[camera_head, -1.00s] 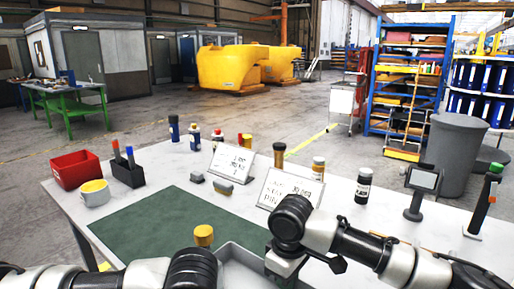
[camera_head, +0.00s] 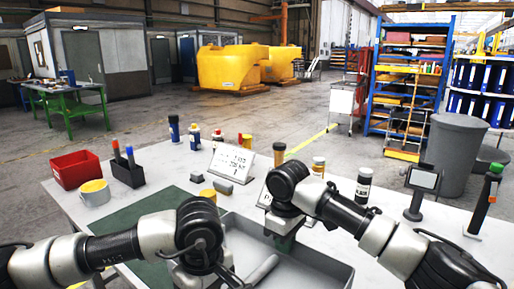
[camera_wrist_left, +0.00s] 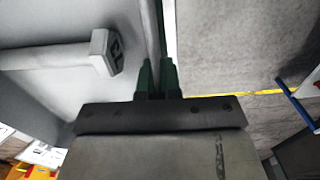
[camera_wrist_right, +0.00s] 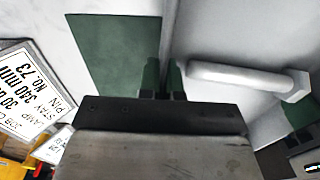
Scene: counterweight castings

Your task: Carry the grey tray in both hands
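The grey tray (camera_head: 318,262) is at the bottom centre of the head view, partly hidden by my arms. A grey bar (camera_head: 262,270) lies inside it; its end with a dark mark shows in the left wrist view (camera_wrist_left: 103,52). My right gripper (camera_head: 284,242) is at the tray's far wall; in the right wrist view its green fingertips (camera_wrist_right: 163,75) stand close on both sides of that wall. My left gripper's fingertips (camera_wrist_left: 157,75) likewise straddle the opposite wall in the left wrist view, with floor beyond it. In the head view my left wrist hides them.
A yellow-topped piece (camera_head: 209,195) is beside the tray.

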